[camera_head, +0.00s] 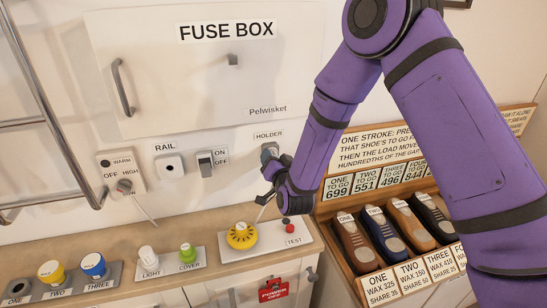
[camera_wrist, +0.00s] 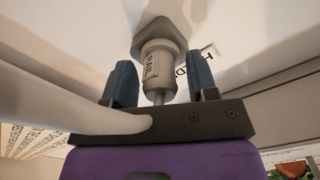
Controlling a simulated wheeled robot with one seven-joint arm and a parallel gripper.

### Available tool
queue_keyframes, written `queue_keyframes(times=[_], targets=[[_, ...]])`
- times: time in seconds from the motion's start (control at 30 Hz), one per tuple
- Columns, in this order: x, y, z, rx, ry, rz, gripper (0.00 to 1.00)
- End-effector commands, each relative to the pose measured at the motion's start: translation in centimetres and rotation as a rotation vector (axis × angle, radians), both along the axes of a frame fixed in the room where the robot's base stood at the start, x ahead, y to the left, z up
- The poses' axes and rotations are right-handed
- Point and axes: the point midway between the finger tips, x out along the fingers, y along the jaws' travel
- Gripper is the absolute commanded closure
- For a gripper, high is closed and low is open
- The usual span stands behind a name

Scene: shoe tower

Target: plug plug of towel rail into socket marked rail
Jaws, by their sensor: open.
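The rail socket (camera_head: 169,166) is a white square plate with a dark round opening on the wall, under the label RAIL. The grey plug (camera_wrist: 158,68), lettered RAIL, sits in a holder (camera_wrist: 160,36) on the wall; the HOLDER label shows above it in the head view. My gripper (camera_head: 270,168) is at the holder, right of the rail socket. In the wrist view, my gripper's blue fingers (camera_wrist: 163,82) stand open on either side of the plug, with a visible gap at the right finger. In the head view my gripper largely hides the plug.
A heater switch (camera_head: 121,174) is left of the socket and an on/off switch (camera_head: 205,162) right of it. Below, the counter holds a yellow dial (camera_head: 241,235), lamps and knobs. A shoe rack (camera_head: 390,240) stands at right. A metal towel rail (camera_head: 48,110) juts out at left.

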Motion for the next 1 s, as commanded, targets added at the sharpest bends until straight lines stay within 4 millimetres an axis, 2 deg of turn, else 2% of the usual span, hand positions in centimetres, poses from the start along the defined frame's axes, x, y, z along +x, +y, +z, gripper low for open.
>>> queue_keyframes(times=[0.07, 0.2, 0.27, 0.3, 1.0], targets=[[-0.01, -0.01, -0.01, 0.000, 0.000, 0.000, 0.49], [-0.02, 0.00, -0.01, 0.000, 0.000, 0.000, 0.81], [-0.02, 0.00, -0.01, 0.000, 0.000, 0.000, 0.95], [-0.03, 0.00, -0.01, 0.000, 0.000, 0.000, 0.97], [-0.60, -0.15, 0.00, 0.000, 0.000, 0.000, 0.97]])
